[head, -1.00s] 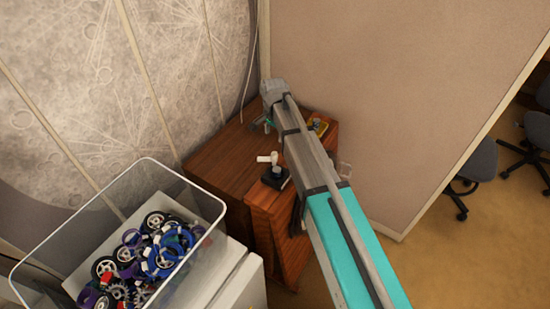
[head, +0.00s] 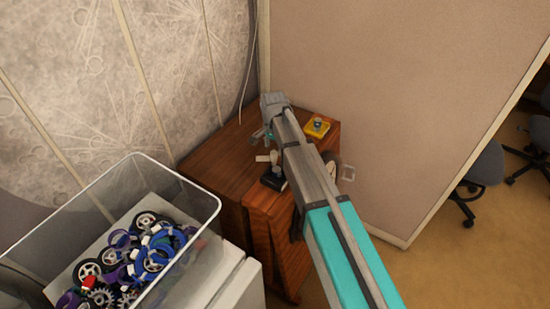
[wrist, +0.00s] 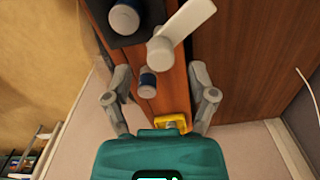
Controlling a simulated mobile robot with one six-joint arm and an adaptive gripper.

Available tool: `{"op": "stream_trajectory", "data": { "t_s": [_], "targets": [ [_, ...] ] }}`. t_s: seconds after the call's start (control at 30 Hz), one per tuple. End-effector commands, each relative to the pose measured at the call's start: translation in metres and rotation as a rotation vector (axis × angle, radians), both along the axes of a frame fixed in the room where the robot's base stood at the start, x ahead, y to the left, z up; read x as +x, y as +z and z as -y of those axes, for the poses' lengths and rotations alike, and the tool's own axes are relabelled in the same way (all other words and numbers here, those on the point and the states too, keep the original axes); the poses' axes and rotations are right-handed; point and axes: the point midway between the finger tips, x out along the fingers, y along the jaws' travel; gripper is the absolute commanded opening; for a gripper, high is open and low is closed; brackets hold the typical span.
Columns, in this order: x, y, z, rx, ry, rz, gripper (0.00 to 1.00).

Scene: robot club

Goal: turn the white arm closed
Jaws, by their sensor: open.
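The white arm (wrist: 185,30) shows near the top of the wrist view as a flat white lever with a round knob-like end. A short blue-and-white cylinder (wrist: 147,84) lies just below that end, between my fingers in the picture. A black base (wrist: 112,38) carries another blue-and-white cylinder (wrist: 124,18). In the head view the white arm (head: 264,158) stands above the black base (head: 273,183) on the cabinet, partly hidden by my arm. My gripper (wrist: 159,74) is open, one finger on each side below the white arm; I cannot tell whether anything touches. It also shows in the head view (head: 262,133).
The wooden cabinet (head: 215,160) stands against the wall and partition (head: 400,80). A yellow item (head: 317,127) sits on its far right part. A clear bin (head: 206,205) of wheels and parts stands at the lower left. Chairs (head: 480,180) are at the right.

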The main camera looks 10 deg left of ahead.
Motion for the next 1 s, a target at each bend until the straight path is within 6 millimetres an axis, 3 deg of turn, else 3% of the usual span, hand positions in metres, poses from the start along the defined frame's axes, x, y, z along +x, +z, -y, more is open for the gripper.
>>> {"op": "stream_trajectory", "data": {
  "t_s": [0.33,0.87,0.9,1.0],
  "targets": [
    [0.000,-0.026,0.000,0.000,0.000,0.000,0.73],
    [0.000,-0.031,0.000,0.000,0.000,0.000,0.73],
    [0.000,-0.031,0.000,0.000,0.000,0.000,0.72],
    [0.000,-0.031,0.000,0.000,0.000,0.000,0.53]
  ]
}}
